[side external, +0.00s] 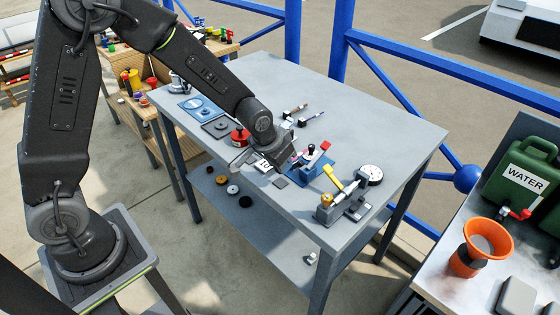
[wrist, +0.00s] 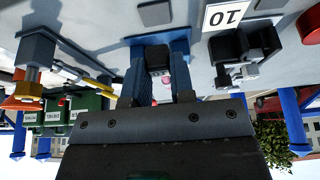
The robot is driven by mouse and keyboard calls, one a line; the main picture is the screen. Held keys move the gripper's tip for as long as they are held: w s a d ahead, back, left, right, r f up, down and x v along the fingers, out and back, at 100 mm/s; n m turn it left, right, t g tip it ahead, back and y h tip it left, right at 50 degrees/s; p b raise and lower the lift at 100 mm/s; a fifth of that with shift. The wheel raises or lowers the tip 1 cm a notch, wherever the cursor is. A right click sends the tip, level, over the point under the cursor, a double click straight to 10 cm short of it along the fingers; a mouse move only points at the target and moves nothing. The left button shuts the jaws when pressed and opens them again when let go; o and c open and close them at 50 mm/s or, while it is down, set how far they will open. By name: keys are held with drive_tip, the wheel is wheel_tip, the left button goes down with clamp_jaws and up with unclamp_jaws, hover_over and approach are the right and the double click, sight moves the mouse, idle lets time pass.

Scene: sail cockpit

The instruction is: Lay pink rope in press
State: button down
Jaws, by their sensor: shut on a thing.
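My gripper (side external: 290,158) is low over the grey bench, close to the left side of a blue device with a red lever (side external: 326,147), which looks like the press. In the wrist view, my gripper (wrist: 158,72) has its fingers on either side of small pink bits (wrist: 166,77), likely the pink rope, and is shut on it. Most of the rope is hidden by the fingers and gripper body. The blue press (wrist: 178,47) shows just beyond the fingertips. I cannot tell whether the rope touches it.
A clamp-like fixture with a yellow lever (side external: 334,180) and a round dial (side external: 371,174) stand to the right. A red round object (side external: 240,136) and a card marked 10 (side external: 263,164) lie to the left. Two small tools lie behind. The bench's back right is clear.

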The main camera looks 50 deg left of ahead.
sight(280, 183)
drive_tip(key=shift+f, duration=2.1)
idle(0.3)
drive_tip(key=shift+c, duration=2.4)
unclamp_jaws()
drive_tip(key=shift+r, duration=3.6)
drive_tip(key=shift+r, duration=0.1)
drive_tip(key=s+a+r, duration=0.2)
drive_tip(key=s+r, duration=0.6)
drive_tip(key=r, duration=0.3)
drive_tip(key=s+r, duration=0.2)
drive_tip(key=s, duration=0.5)
drive_tip(key=s+r+t, duration=0.1)
drive_tip(key=s+r, duration=0.2)
drive_tip(key=s, duration=0.4)
drive_tip(key=shift+s+a, duration=0.3)
